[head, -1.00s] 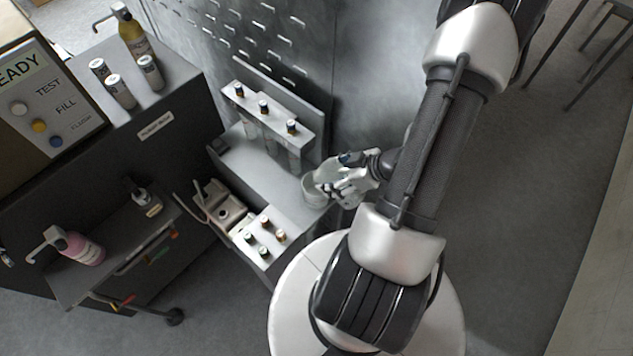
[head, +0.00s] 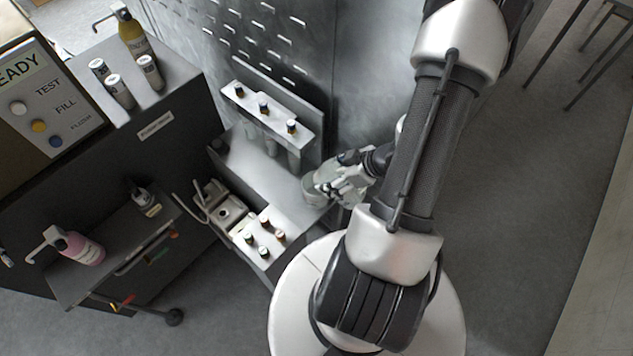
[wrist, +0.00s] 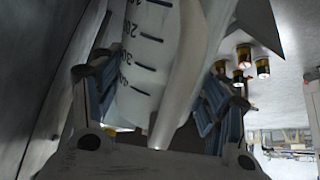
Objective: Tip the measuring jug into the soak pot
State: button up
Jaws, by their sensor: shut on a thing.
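The measuring jug (wrist: 148,55) is whitish and translucent with dark graduation marks, and fills the middle of the wrist view. My gripper (wrist: 158,105) is shut on it, with a blue-grey pad on each side. In the head view, my gripper (head: 343,176) is at the right end of the grey bench, over the soak pot (head: 312,193), a pale round vessel. The jug's outline blends with the gripper and pot there, so its exact tilt is hard to tell. The pot's inside is mostly hidden, and no stream of liquid is visible.
A rack with several dark-capped tubes (head: 264,112) stands behind the pot. A perforated metal panel (head: 255,40) rises behind. A side shelf holds a pink bottle (head: 80,248).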

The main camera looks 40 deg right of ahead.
jog(key=shift+w+a+r+g+h+p, duration=0.1)
jog(key=shift+w+r+g+h+p, duration=0.3)
jog(key=shift+g+p, duration=0.4)
dwell(6.0)
dwell(1.2)
